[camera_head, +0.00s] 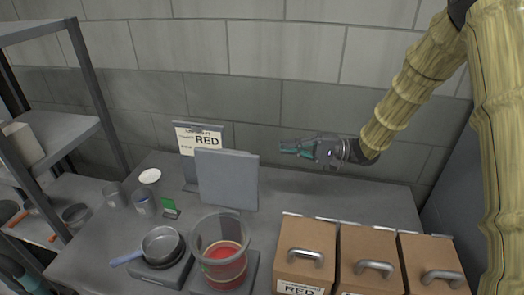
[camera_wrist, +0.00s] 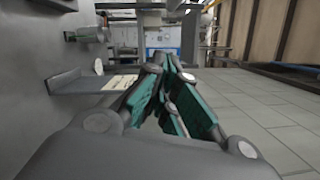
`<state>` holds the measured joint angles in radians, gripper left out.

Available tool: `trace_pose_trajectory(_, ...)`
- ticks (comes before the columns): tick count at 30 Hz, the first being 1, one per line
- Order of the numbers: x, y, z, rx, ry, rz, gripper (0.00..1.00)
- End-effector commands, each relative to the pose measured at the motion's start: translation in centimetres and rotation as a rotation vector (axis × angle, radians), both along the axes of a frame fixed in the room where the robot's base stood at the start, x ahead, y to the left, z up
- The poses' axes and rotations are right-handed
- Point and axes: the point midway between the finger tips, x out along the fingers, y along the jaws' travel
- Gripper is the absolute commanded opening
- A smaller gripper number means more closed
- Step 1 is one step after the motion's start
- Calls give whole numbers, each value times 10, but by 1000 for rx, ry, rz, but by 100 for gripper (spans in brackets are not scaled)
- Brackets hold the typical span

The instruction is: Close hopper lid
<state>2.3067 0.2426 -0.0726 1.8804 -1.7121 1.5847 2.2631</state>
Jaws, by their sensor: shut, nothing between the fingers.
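A clear round hopper-like vessel (camera_head: 222,262) with red contents stands at the front middle of the table. Its round top looks open. A grey square panel (camera_head: 226,180), possibly its lid, stands upright just behind it. I cannot see how the panel is attached. My gripper (camera_head: 284,146) is shut and empty, in the air to the right of the panel and above it, pointing left. Its teal fingers also show in the wrist view (camera_wrist: 168,82), drawn together. Neither the vessel nor the panel can be made out clearly in the wrist view.
A sign reading RED (camera_head: 200,139) stands behind the panel. Boxes with handles (camera_head: 305,259) line the front right. A pan (camera_head: 161,244), several cups (camera_head: 145,205) and a green card (camera_head: 170,208) sit at left. A shelf (camera_head: 55,135) stands far left. The table's back right (camera_head: 350,192) is clear.

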Motion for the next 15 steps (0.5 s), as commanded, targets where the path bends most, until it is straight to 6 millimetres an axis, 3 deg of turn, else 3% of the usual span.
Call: trace_pose_trajectory(15, 6, 72, 8, 0, 1, 1, 0)
